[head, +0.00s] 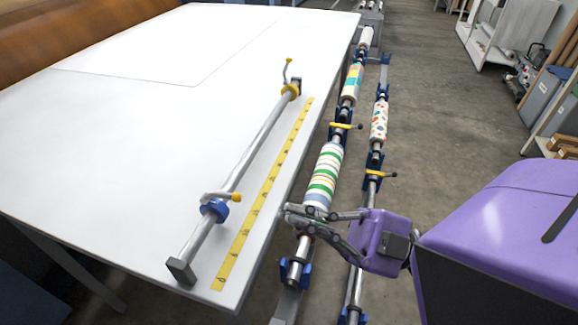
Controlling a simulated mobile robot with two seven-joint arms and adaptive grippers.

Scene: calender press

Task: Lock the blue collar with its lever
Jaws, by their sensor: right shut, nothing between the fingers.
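The blue collar (214,210) sits around a steel rod (250,160) on the white table, near the rod's front end. Its yellow lever (222,197) lies low across the collar, with its knob pointing right. A yellow collar (289,91) sits near the rod's far end, with its lever (287,70) standing up. My right gripper (293,215) is shut and empty, to the right of the blue collar and apart from it. It shows over the rollers beside the table edge. My left gripper is not in view.
A yellow ruler strip (262,199) runs along the table (150,130) beside the rod. Patterned rollers (324,178) on shafts with blue supports stand along the table's right edge. The table left of the rod is clear. A grey bin (536,92) stands at far right.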

